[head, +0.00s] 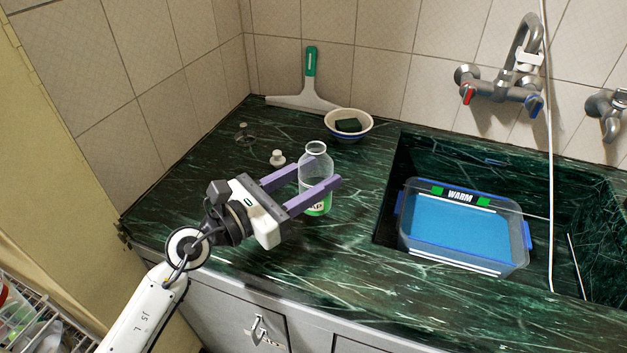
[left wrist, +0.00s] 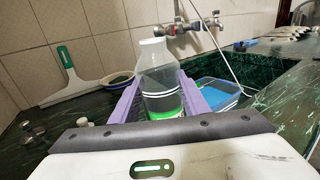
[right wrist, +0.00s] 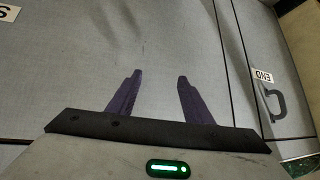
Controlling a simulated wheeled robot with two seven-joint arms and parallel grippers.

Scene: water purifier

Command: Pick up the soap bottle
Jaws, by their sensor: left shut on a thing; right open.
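The soap bottle (head: 316,165) is clear with a green label and stands upright on the dark green marble counter. My left gripper (head: 322,184) has its purple fingers on both sides of the bottle and is shut on it. The left wrist view shows the bottle (left wrist: 158,80) between the two fingers, its open neck above them. I cannot tell whether its base touches the counter. My right gripper (right wrist: 157,85) is open and empty, with a grey cabinet front beyond it. It does not show in the head view.
A bowl with a dark sponge (head: 348,125) and a green-handled squeegee (head: 309,85) are behind the bottle. A small white stopper (head: 277,158) stands to its left. A tub of blue water marked WARM (head: 465,226) sits in the sink. The front right counter is clear.

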